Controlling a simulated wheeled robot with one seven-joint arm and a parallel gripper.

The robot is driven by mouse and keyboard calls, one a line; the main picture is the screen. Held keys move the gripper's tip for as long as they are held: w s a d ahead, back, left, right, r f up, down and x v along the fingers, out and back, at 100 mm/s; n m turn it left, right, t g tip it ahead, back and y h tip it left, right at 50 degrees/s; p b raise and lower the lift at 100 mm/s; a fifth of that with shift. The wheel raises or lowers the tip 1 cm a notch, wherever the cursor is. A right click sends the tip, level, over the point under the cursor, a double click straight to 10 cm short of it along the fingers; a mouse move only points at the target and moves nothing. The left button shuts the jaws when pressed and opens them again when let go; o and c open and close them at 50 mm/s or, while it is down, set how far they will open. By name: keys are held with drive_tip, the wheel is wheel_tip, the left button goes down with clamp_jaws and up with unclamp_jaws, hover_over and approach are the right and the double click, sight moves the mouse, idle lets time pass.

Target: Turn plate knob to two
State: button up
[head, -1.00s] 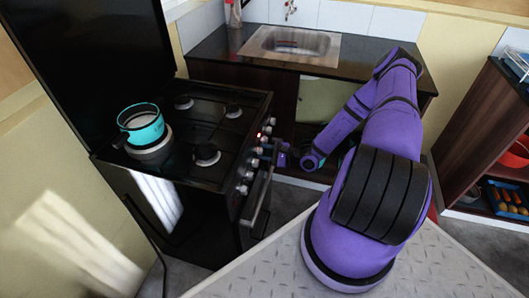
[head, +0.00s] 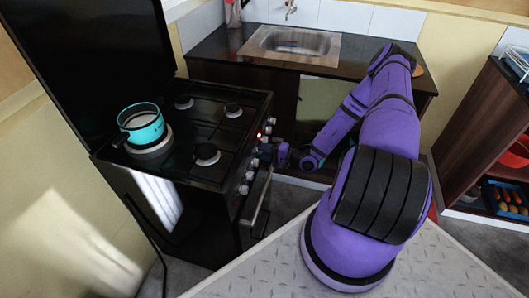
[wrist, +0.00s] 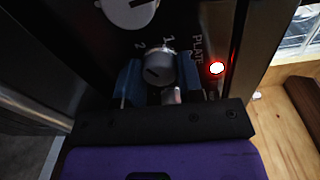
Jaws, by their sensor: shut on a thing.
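The plate knob (wrist: 158,69) is a small grey round knob on the stove's dark front panel, beside the word PLATE and the numbers 1 and 2. A short dark mark shows on its face; I cannot tell exactly which number it points to. My gripper (wrist: 158,80) has its blue fingers on either side of the knob and is shut on it. In the head view my gripper (head: 281,155) is at the stove's front edge, and hides part of the knob row. A red lamp (wrist: 217,68) beside the knob is lit.
Another, larger knob (wrist: 130,10) is close by in the wrist view. The oven handle (head: 257,205) is below. A sink counter (head: 220,55) stands behind.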

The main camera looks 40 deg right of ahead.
idle(0.3)
drive_tip(key=shift+s, duration=0.1)
drive_tip(key=o, duration=0.9)
drive_tip(key=v, duration=1)
drive_tip(key=shift+s+d+f, duration=0.1)
drive_tip(key=shift+s+d, duration=0.15)
drive_tip(key=shift+s, duration=0.05)
